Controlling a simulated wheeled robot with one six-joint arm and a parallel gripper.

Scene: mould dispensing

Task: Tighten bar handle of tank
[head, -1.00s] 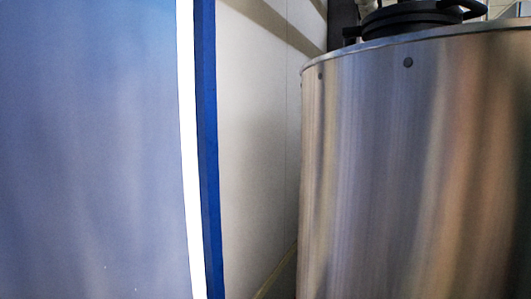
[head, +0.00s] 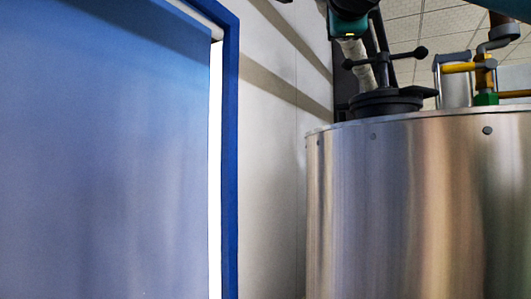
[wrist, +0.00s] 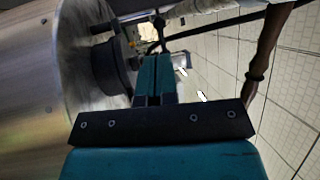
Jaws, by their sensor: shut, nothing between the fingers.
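The metal tank (head: 400,210) stands at the right in the head view. On its top sits a black lid (head: 388,103) with a black bar handle (head: 386,58) above it, a roughly level bar with knobbed ends. In the wrist view the tank (wrist: 30,80) fills the left side, turned on its side, with the dark lid (wrist: 106,66) and part of the bar handle (wrist: 125,22) beyond my fingers. My gripper (wrist: 157,62) is shut and empty. Its teal fingers point towards the lid area; I cannot tell the exact gap to the bar.
A blue panel with a dark blue frame (head: 230,150) stands at the left in the head view. A pale wall (head: 268,170) lies between it and the tank. Yellow and brown pipes with a green fitting (head: 486,98) rise behind the tank. A brown pipe (wrist: 262,65) crosses the wrist view's right.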

